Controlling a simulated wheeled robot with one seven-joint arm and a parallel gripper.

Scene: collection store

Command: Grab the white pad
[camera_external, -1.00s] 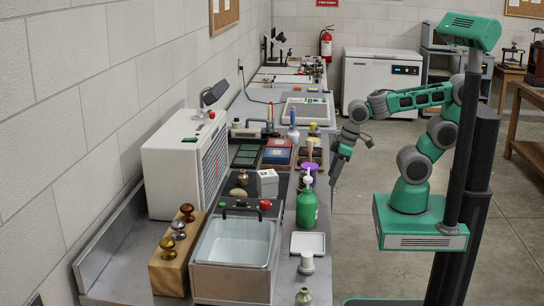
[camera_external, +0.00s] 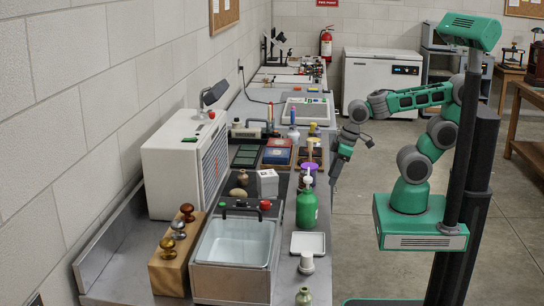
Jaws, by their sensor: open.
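A flat white square with a thin dark rim (camera_external: 308,243), which looks like the white pad, lies on the metal counter, right of the sink and near the counter's front edge. My gripper (camera_external: 337,174) hangs pointing down at the right edge of the counter, farther back than the pad and well apart from it. It is open, and I see nothing held in it. The fingers are small and dark here, so the gap between them is hard to make out.
Boxes and coloured pads, including a blue one (camera_external: 277,156), crowd the counter behind.

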